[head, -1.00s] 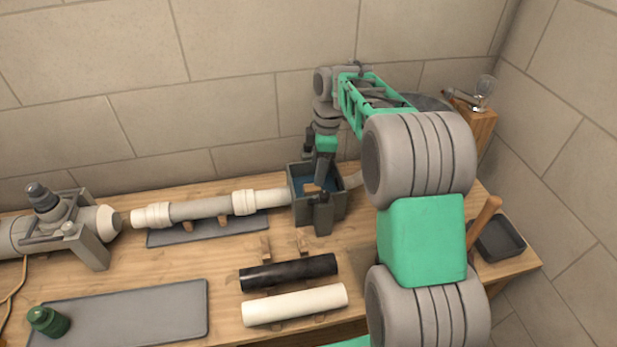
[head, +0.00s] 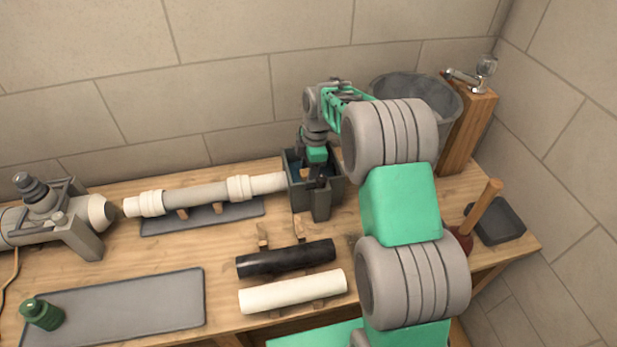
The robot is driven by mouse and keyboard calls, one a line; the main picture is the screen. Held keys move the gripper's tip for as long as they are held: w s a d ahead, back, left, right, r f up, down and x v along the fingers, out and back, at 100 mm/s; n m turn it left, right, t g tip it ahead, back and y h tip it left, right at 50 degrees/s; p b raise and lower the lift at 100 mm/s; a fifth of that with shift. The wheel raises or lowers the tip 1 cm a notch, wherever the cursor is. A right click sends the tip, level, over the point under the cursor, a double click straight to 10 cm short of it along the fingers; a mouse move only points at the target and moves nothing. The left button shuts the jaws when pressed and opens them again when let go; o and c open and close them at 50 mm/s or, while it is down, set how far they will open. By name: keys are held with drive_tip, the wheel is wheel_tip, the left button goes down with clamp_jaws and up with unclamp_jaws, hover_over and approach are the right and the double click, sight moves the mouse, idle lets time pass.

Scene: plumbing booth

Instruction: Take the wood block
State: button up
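My gripper (head: 311,172) points down into a dark grey open box (head: 321,205) with blue inside, at the back middle of the bench. Its fingertips are low inside the box and mostly hidden by the wrist and the box wall, so I cannot tell whether they are open or shut. A small brown wood block shows inside the box in the earlier view; now it is hidden behind the gripper and box wall. I cannot tell whether the gripper touches it.
A white-and-grey pipe (head: 205,195) ends against the box's left side. A black pipe (head: 286,259) and a cream pipe (head: 293,291) lie in front. A grey bucket (head: 416,100), a wooden post with tap (head: 466,130) and a plunger (head: 482,210) stand right.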

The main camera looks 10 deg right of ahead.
clamp_jaws()
idle(0.3)
